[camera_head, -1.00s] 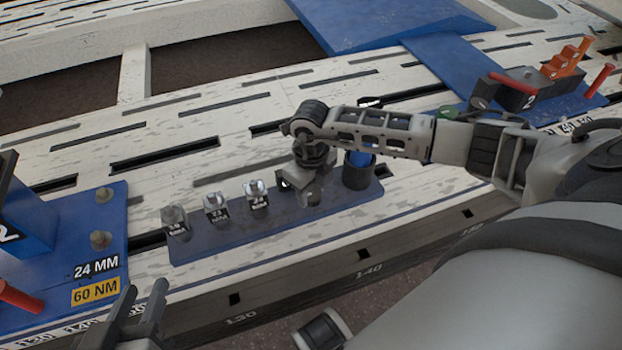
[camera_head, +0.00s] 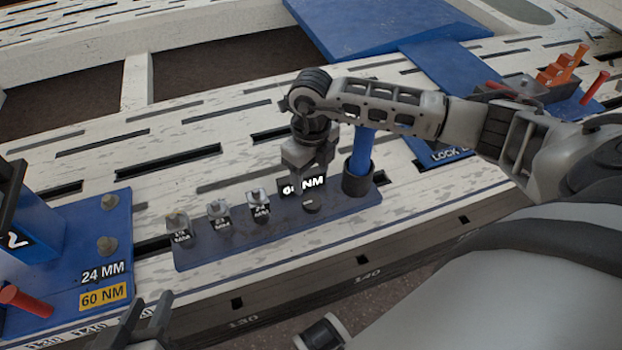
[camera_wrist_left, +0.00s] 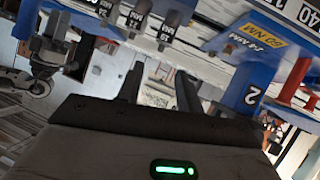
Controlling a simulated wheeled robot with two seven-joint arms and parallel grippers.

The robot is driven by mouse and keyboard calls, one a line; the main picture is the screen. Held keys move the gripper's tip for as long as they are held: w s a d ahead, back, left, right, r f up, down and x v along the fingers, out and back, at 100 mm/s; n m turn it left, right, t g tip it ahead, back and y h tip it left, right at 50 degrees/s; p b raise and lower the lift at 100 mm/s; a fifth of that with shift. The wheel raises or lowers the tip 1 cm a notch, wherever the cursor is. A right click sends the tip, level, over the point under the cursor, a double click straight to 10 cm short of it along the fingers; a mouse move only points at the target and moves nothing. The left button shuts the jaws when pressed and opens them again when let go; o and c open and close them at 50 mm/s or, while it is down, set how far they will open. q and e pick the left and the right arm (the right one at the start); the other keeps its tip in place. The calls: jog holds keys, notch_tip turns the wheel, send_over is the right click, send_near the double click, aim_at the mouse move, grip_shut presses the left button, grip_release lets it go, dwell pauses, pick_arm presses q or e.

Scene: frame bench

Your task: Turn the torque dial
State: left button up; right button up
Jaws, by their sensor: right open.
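The torque dial (camera_head: 311,207) is a small dark round knob on the blue tool strip (camera_head: 225,248). Behind it stands a black sign reading 60 NM (camera_head: 315,183), partly covered by my right gripper. My right gripper (camera_head: 309,178) points down just above the dial, open and seemingly apart from it. My left gripper (camera_head: 146,312) is open and empty at the lower left, well away from the dial. Its two spread fingers also show in the left wrist view (camera_wrist_left: 158,88).
Several sockets (camera_head: 219,210) stand left of the dial, and a blue-handled tool (camera_head: 361,155) stands upright in a dark holder to its right. A blue plate (camera_head: 65,272) at left bears 24 MM and 60 NM labels. The slotted white bench is mostly bare behind.

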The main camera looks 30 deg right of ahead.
pick_arm(q)
jog(key=shift+a+f+g+y+p, duration=0.2)
jog(key=shift+f+g+y+p, duration=0.1)
jog(key=shift+f+g+p, duration=0.3)
pick_arm(e)
notch_tip(320, 180, up, 7)
pick_arm(q)
jog(key=shift+f, duration=0.1)
pick_arm(e)
jog(key=shift+r, duration=0.1)
